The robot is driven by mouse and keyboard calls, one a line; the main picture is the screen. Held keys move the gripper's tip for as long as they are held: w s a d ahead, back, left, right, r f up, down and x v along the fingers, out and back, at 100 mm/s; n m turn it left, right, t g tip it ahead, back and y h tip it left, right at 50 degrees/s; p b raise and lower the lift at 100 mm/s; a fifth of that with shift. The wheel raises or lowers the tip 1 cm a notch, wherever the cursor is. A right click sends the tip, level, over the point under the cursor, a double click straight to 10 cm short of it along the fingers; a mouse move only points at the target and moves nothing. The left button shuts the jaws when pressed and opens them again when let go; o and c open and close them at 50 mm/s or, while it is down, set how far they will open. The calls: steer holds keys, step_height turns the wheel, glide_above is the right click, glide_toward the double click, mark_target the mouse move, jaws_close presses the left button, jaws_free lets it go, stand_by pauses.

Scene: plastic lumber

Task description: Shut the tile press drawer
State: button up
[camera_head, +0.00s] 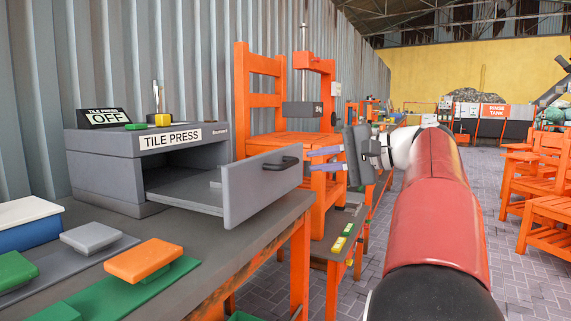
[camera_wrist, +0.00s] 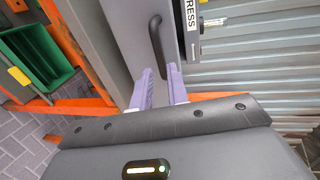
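The grey tile press (camera_head: 105,170) stands on the workbench, labelled TILE PRESS. Its drawer (camera_head: 262,192) is pulled far out toward the right, and its inside looks empty apart from a small grey piece near the front panel. A dark handle (camera_head: 280,163) is on the drawer's front panel; it also shows in the wrist view (camera_wrist: 156,36). My gripper (camera_head: 311,160) is just right of the drawer front, its two purple fingers apart and pointing at the panel near the handle. Whether the tips touch the panel is unclear.
A sign reading OFF (camera_head: 104,117) sits on the press. Orange (camera_head: 145,260) and grey (camera_head: 90,237) tiles lie on the bench (camera_head: 215,240) in front of it. An orange chair-like frame (camera_head: 262,95) stands behind the drawer. A green bin (camera_wrist: 38,62) is below, left in the wrist view.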

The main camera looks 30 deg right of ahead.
mark_target(292, 164)
steer(key=x, duration=0.7)
steer(key=shift+a, duration=0.2)
steer(key=shift+c, duration=0.3)
jaws_close()
